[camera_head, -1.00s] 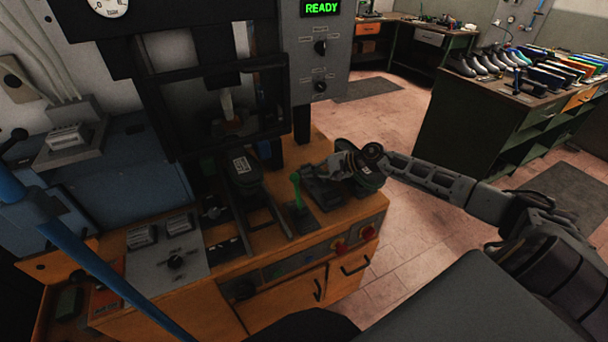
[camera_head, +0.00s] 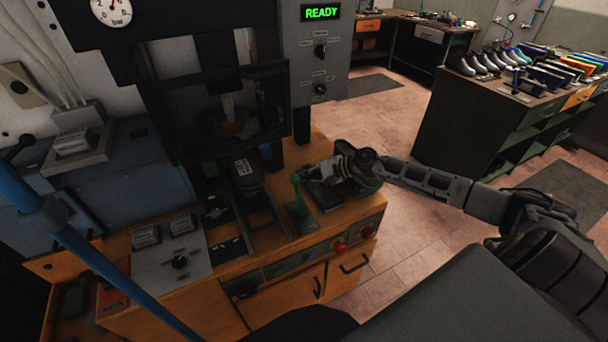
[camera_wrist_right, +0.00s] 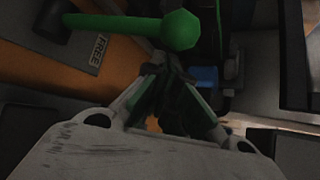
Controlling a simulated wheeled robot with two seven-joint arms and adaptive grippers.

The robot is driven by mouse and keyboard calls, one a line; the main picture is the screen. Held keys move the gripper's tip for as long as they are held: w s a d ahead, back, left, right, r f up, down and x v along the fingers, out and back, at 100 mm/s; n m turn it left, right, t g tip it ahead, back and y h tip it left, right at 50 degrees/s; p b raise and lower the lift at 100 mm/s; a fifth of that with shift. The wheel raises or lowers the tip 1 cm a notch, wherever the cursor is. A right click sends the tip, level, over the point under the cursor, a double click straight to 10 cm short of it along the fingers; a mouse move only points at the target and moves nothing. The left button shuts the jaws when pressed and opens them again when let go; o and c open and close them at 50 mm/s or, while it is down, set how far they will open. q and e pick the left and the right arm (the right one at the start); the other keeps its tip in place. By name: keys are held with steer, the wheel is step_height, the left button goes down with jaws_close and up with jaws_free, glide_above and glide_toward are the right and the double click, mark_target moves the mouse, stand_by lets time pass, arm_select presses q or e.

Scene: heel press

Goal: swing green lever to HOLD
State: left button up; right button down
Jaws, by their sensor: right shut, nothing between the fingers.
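The green lever (camera_head: 296,188) stands up from a dark base plate (camera_head: 301,216) on the wooden bench top, right of the press slide. In the right wrist view its green knob (camera_wrist_right: 180,30) and shaft lie across the top, with a "FREE" label (camera_wrist_right: 97,51) on the plate below. No HOLD label is readable. My right gripper (camera_head: 312,174) is just right of the lever in the head view. In the wrist view its fingertips (camera_wrist_right: 172,68) meet, empty, just below the knob; whether they touch it is unclear. My left gripper is not in view.
The black press frame (camera_head: 222,100) stands behind the lever. A panel (camera_head: 321,62) beside it shows "READY". A switch box (camera_head: 170,254) is at left. Open floor lies right of the bench.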

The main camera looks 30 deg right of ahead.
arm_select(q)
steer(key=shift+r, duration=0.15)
arm_select(e)
steer(key=shift+s+a+r, duration=0.1)
steer(key=shift+s+a, duration=0.05)
steer(key=shift+s, duration=0.05)
arm_select(q)
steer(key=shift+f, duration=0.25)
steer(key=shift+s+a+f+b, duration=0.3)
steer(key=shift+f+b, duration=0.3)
steer(key=shift+b, duration=0.15)
arm_select(e)
steer(key=shift+s+r, duration=0.1)
steer(key=shift+s, duration=0.1)
arm_select(q)
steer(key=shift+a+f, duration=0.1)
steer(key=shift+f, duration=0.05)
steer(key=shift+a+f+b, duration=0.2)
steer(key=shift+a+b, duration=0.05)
steer(key=shift+b, duration=0.1)
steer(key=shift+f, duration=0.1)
arm_select(e)
steer(key=shift+s+t, duration=0.1)
steer(key=shift+t, duration=0.2)
